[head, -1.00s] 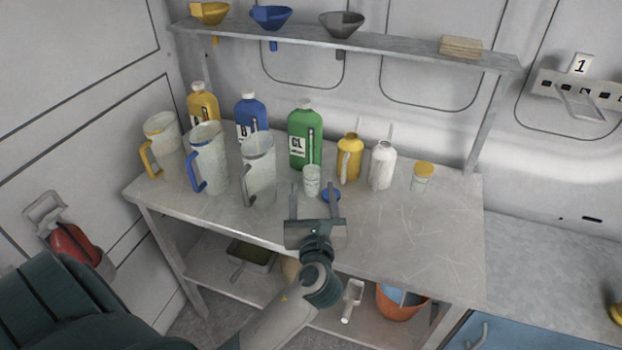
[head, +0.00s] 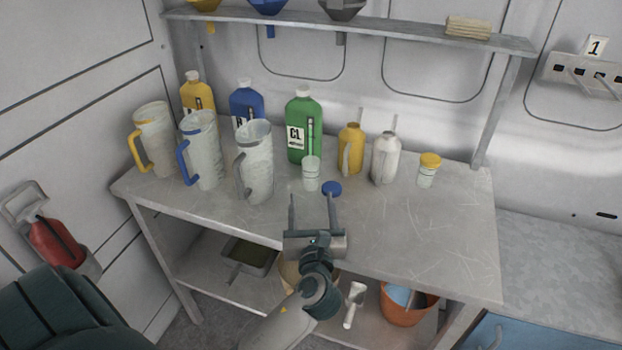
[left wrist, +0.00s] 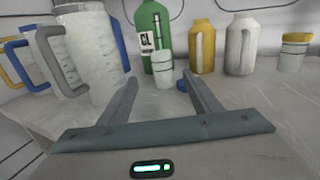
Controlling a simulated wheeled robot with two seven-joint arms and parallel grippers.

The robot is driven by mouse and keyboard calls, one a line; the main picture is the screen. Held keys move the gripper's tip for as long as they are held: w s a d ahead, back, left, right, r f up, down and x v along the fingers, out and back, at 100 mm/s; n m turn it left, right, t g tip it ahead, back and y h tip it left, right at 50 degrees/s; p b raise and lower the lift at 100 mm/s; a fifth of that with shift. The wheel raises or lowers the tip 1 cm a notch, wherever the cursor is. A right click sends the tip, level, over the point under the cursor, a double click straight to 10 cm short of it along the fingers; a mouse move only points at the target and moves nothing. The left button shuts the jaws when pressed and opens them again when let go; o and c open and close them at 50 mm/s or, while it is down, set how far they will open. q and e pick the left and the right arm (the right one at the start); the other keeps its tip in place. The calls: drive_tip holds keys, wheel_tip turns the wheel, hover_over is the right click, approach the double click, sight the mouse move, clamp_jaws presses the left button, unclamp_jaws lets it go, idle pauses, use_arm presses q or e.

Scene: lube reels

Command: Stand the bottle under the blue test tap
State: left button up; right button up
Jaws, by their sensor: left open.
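A small clear bottle (head: 311,174) stands upright and uncapped on the bench, in front of the green jug (head: 304,125). It also shows in the left wrist view (left wrist: 162,70), just beyond the fingertips. A blue cap (head: 331,188) lies beside it on the right, close to my right-hand finger. My left gripper (head: 311,198) is open and empty, its fingers pointing at the bottle from the bench's front side, short of it. Another small bottle (head: 428,171) with a yellow cap stands further right. No blue test tap shows. My right gripper is not in view.
Three measuring pitchers, the nearest grey-handled (head: 254,163), stand left of the bottle. A yellow can (head: 350,149) and a white can (head: 385,159) stand to its right. A shelf (head: 400,38) with funnels hangs above. The bench's (head: 430,225) front right is clear.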

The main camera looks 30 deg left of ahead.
sight(310, 173)
use_arm(q)
drive_tip(key=shift+w+a+r, duration=0.1)
drive_tip(key=shift+w+a, duration=0.15)
drive_tip(key=shift+w, duration=0.15)
drive_tip(key=p+x, duration=0.1)
drive_tip(key=x, duration=0.4)
drive_tip(key=shift+w+a, duration=0.1)
drive_tip(key=p+x, duration=0.1)
drive_tip(key=x, duration=0.4)
drive_tip(key=shift+w, duration=0.1)
drive_tip(key=shift+w+a, duration=0.3)
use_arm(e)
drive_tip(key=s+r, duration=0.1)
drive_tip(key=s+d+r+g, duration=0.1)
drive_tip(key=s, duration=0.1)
use_arm(q)
drive_tip(key=shift+p, duration=0.3)
